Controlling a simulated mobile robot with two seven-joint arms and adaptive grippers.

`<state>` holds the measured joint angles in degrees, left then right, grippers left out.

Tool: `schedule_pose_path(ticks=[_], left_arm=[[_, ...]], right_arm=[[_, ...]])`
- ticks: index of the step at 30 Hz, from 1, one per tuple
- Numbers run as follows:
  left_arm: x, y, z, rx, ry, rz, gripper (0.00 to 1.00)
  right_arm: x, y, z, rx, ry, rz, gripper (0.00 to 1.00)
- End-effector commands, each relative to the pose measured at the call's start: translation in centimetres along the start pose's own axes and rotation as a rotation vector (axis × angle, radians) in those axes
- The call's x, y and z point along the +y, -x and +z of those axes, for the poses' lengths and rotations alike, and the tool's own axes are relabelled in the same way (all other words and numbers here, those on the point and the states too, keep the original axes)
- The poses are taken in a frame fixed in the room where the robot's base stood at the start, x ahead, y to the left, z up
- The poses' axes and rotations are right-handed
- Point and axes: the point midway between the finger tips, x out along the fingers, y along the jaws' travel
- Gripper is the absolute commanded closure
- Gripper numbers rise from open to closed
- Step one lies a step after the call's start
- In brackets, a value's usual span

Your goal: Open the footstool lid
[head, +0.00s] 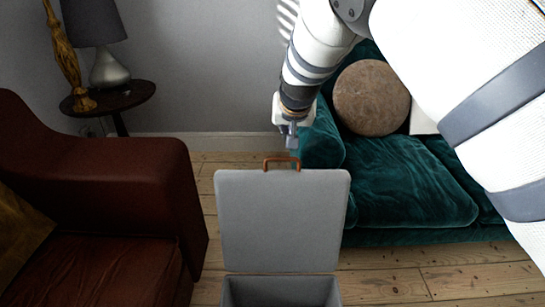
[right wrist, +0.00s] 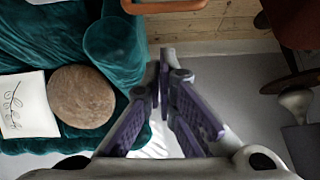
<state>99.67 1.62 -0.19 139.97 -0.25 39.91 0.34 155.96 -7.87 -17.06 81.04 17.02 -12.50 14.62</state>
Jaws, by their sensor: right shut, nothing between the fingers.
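The grey footstool's box (head: 281,291) stands on the floor at the bottom of the head view. Its grey lid (head: 282,220) stands raised, roughly upright, at the far side of the box. A brown handle (head: 282,161) sits on the lid's top edge; the handle also shows at the top of the right wrist view (right wrist: 165,6). My right gripper (head: 292,140) is just above and beyond the handle, apart from it. In the right wrist view its fingers (right wrist: 163,72) are together with nothing between them. My left gripper is not in view.
A brown leather armchair (head: 110,165) stands to the left and a green velvet sofa (head: 400,180) to the right. A round side table (head: 140,94) with a lamp (head: 108,68) and a golden figure stands at the back left. Bare floorboards (head: 385,285) show right of the footstool.

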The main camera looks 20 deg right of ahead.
Motion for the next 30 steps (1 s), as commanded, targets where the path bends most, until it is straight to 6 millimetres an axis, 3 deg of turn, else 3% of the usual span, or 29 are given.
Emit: schedule_pose_path(ticks=[5,19,24,30], left_arm=[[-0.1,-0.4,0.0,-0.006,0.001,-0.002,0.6],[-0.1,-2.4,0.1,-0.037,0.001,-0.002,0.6],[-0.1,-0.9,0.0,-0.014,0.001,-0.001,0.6],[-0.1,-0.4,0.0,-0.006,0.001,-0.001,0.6]], right_arm=[[0.9,-0.7,-0.9,0.001,0.072,0.046,1.0],[1.4,-9.8,-0.7,0.0,0.066,0.044,1.0],[1.3,-7.5,0.5,0.004,0.063,0.042,1.0],[1.4,-6.8,1.9,0.003,0.064,0.042,1.0]])
